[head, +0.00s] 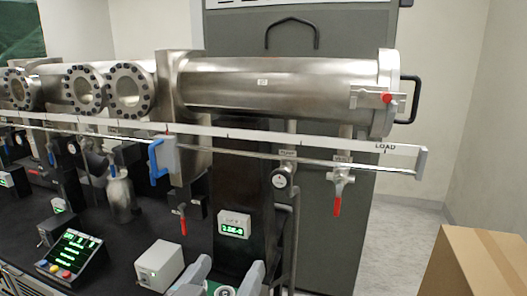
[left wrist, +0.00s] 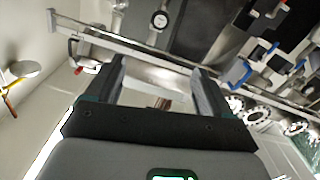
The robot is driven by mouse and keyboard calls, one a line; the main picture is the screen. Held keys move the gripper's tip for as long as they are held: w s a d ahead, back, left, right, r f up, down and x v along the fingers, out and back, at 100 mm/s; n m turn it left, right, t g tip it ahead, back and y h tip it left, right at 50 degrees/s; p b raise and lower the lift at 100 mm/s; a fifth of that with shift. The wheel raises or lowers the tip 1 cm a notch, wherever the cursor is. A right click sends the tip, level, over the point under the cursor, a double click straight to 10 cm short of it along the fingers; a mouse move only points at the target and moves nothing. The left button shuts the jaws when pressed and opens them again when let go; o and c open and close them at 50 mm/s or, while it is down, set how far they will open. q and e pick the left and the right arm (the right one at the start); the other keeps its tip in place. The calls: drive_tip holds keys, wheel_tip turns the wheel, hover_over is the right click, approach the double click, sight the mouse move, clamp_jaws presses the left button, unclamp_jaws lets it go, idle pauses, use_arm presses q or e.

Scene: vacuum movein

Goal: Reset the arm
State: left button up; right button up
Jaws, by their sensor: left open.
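My left gripper (head: 228,274) shows at the bottom middle of the head view, its two grey fingers apart with nothing held between them. In the left wrist view its dark fingers (left wrist: 158,80) are spread wide and the space between them is empty. The gripper is in front of and below the steel vacuum tube (head: 285,85), apart from it. My right gripper is in neither view.
A long rail marked LOAD (head: 300,145) runs below the tube, carrying a blue-handled slider (head: 160,158). Red-handled valves (head: 338,198), a gauge (head: 279,180) and a white box (head: 160,265) are near. A cardboard box (head: 475,265) stands lower right.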

use_arm(q)
drive_tip(key=w+a+f+n+g+y, duration=0.1)
drive_tip(key=w+a+f+g+y, duration=0.15)
drive_tip(key=f, duration=0.35)
drive_tip(key=w+a+f+g+y, duration=0.1)
drive_tip(key=w+a+f, duration=0.25)
drive_tip(key=f, duration=0.35)
drive_tip(key=a+f+g+y, duration=0.1)
drive_tip(key=a+f+g, duration=0.1)
drive_tip(key=f, duration=0.9)
drive_tip(key=a+f+g+y, duration=0.1)
drive_tip(key=a+f+g, duration=0.15)
drive_tip(key=f, duration=0.75)
drive_tip(key=s+f+g+h, duration=0.1)
drive_tip(key=s+f+g, duration=0.3)
drive_tip(key=s+f, duration=0.6)
drive_tip(key=s+d+f+n+g+h, duration=0.2)
drive_tip(key=s+d+f+g+h, duration=0.1)
drive_tip(key=s+f, duration=0.6)
drive_tip(key=shift+s+d+n+g, duration=0.3)
drive_tip(key=shift+g, duration=0.6)
drive_tip(key=shift+w+f, duration=0.1)
